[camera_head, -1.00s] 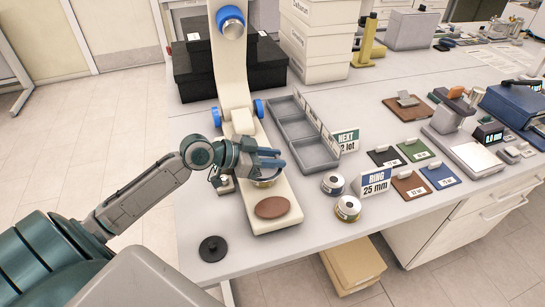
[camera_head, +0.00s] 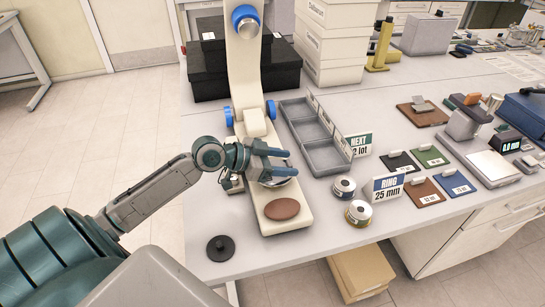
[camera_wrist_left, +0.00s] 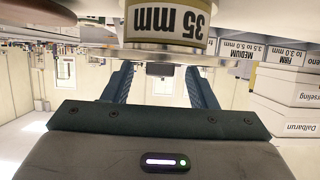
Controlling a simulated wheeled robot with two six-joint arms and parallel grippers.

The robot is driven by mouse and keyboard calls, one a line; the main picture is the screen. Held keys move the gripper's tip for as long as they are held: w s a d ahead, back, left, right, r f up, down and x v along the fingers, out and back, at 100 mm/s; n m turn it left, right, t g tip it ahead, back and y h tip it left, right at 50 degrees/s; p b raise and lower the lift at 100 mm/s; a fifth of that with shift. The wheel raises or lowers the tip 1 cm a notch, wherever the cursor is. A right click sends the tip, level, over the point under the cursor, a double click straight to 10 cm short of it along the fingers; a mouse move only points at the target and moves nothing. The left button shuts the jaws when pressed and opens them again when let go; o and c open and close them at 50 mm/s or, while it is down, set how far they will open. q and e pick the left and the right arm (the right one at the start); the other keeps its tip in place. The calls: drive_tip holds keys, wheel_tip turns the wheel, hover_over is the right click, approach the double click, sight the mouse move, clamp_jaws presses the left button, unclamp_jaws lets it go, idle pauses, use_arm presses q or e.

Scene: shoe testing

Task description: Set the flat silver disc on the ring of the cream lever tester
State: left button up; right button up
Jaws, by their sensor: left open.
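The cream lever tester (camera_head: 297,224) stands on the bench, with a tall column and blue knobs. A flat silver disc (camera_head: 283,182) shows at the ring place on its base, partly hidden by my gripper. In the left wrist view, which is upside down, the disc (camera_wrist_left: 165,49) appears to lie flat against the ring (camera_wrist_left: 166,22) labelled 35 mm. Exact centring cannot be told. My left gripper (camera_head: 286,162) is open just above the disc, its fingers apart with nothing between them (camera_wrist_left: 160,78). My right gripper is not in view.
A brown oval pad (camera_head: 282,209) lies on the tester's front. A grey compartment tray (camera_head: 325,158), two small round pieces (camera_head: 344,187) (camera_head: 358,213) and a "RING 25 mm" sign (camera_head: 387,187) stand to the right. A black disc with a knob (camera_head: 220,248) lies front left.

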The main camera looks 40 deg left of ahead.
use_arm(q)
drive_tip(key=shift+v, duration=2.65)
drive_tip(key=shift+s+a+r+p, duration=0.1)
drive_tip(key=shift+s+r+p, duration=0.1)
drive_tip(key=shift+s+p, duration=0.15)
drive_tip(key=shift+p+v, duration=1)
drive_tip(key=shift+p, duration=0.2)
drive_tip(key=shift+p+v, duration=1.3)
drive_tip(key=shift+p, duration=2.6)
drive_tip(key=shift+a+f, duration=0.15)
